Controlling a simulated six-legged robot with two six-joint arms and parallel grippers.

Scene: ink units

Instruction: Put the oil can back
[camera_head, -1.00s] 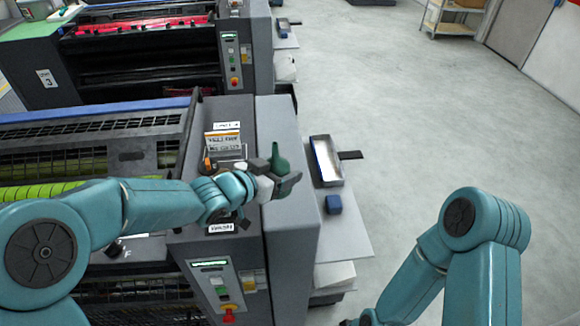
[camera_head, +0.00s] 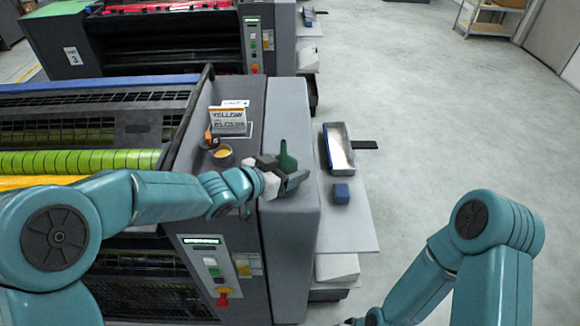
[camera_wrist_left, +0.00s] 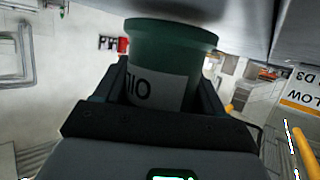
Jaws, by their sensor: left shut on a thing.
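The oil can (camera_head: 287,160) is dark green with a narrow spout pointing up in the head view. My left gripper (camera_head: 284,180) is shut on it, over the grey top of the ink unit's end housing (camera_head: 290,115). In the left wrist view the green can (camera_wrist_left: 170,45) sits between the two dark fingers (camera_wrist_left: 165,95), with a white label whose letters read upside down. I cannot tell whether the can's base touches the housing. My right arm shows at the lower right, but its gripper is not clearly visible.
Open floor lies further right.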

